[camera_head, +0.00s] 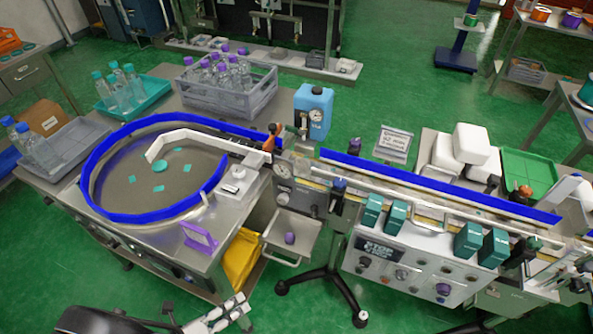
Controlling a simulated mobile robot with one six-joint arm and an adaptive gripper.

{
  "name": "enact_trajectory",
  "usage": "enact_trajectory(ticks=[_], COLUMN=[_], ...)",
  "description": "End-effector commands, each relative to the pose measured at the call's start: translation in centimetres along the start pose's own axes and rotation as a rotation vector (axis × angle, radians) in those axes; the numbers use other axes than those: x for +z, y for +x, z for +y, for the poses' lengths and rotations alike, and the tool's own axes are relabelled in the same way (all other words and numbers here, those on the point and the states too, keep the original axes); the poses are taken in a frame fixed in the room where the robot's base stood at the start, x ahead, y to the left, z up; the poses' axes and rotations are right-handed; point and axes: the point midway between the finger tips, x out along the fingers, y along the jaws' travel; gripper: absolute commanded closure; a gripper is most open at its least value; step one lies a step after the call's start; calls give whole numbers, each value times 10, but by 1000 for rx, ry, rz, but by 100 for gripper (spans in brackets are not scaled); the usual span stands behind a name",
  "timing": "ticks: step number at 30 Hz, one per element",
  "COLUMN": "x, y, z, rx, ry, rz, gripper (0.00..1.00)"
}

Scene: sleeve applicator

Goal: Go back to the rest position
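My arm shows only in part at the bottom edge, left of centre. My gripper (228,314) is small, pale and partly cut off by the frame edge. It is over the green floor in front of the round turntable (181,205). I cannot make out whether its fingers are apart or closed. Nothing held in it can be made out.
The turntable, with a blue rim, stands close on the left. A conveyor (440,190) with blue rails runs right from it. A small metal tray (291,252) holds a purple cap. A grey crate (229,97) of bottles stands behind. Green floor is open at the front.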

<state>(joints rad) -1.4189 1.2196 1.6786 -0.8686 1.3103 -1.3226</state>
Motion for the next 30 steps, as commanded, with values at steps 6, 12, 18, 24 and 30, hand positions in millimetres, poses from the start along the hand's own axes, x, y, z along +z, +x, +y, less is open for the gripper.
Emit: enact_trajectory(ticks=[6,12,18,24,30], x=[50,69,64,40,9], y=[18,39,55,61,57], z=[-93,-185,-272,-347,-403], rx=[21,-17,-100,-218,-355], ry=[493,985,1492,2006,2526], rz=[325,612,872,1102,1298], gripper=[83,83,83,83,83])
